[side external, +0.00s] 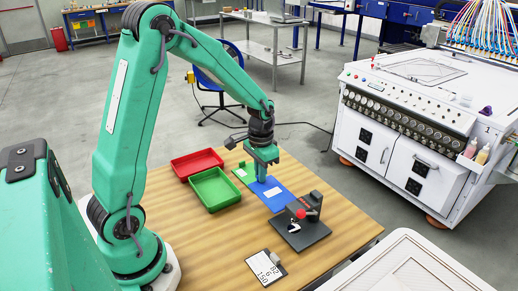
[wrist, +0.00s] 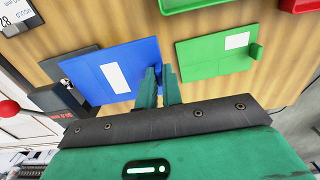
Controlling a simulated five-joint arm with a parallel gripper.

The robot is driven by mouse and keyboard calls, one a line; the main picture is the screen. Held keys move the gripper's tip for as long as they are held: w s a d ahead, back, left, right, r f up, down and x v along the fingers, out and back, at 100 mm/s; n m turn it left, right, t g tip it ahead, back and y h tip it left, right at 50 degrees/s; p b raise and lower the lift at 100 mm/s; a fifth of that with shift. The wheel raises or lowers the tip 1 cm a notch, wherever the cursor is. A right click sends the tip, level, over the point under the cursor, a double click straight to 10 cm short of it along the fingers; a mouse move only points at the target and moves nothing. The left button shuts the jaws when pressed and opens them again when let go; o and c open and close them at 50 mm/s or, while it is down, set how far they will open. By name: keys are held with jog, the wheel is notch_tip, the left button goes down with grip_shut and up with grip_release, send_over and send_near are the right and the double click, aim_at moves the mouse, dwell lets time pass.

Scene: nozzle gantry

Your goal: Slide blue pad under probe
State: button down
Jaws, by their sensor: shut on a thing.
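The blue pad (side external: 277,206) lies flat on the wooden table and has a white label; it also shows in the wrist view (wrist: 145,55). My gripper (side external: 261,178) is over the pad's far edge. In the wrist view its two fingers (wrist: 159,75) are shut at the pad's right edge, on a part of the pad they mostly hide. The probe (side external: 313,205) is a dark post with a red ball, on a dark base plate (side external: 299,238) beside the pad's near end. In the wrist view the pad's left edge overlaps the dark plate's outline; contact is unclear.
A green pad (side external: 242,174) with an upright tab lies behind the blue pad. A green tray (side external: 216,191) and a red tray (side external: 197,162) stand to the left. A label card (side external: 265,267) lies at the table's front. Bare wood separates the trays from the probe plate.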

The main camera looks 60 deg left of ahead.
aim_at(275, 195)
jog(key=shift+f, duration=0.1)
jog(key=shift+f, duration=2.05)
jog(key=shift+d+r, duration=0.1)
jog(key=shift+d, duration=3.5)
jog(key=shift+f, duration=0.45)
jog(key=c, duration=1.5)
grip_release()
jog(key=shift+r, duration=0.15)
